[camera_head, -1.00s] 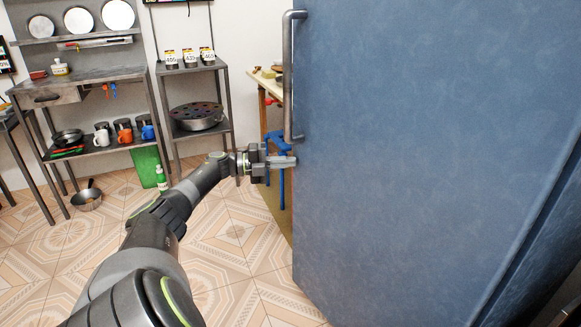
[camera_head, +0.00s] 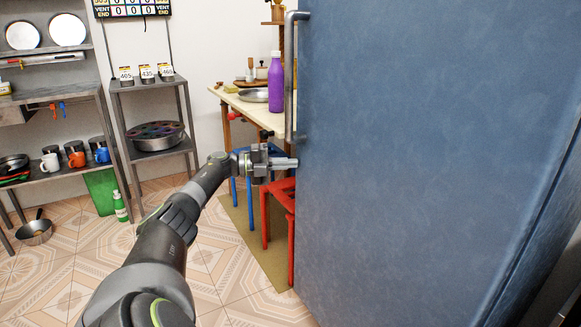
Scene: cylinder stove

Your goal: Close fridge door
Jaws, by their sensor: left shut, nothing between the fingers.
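The large blue fridge door (camera_head: 430,150) fills the right half of the view, and a vertical metal handle (camera_head: 290,75) runs along its left edge. My left gripper (camera_head: 292,163) is shut and empty. Its fingertips are at the door's left edge, just below the handle; I cannot tell whether they touch the door. The fridge's inside is not visible. My right gripper is not in view.
A table (camera_head: 248,107) with a purple bottle (camera_head: 275,83) stands behind the door's left edge, with a red stool (camera_head: 280,200) below. Metal shelves (camera_head: 150,90) line the back wall. Tiled floor (camera_head: 215,255) is open left of the door.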

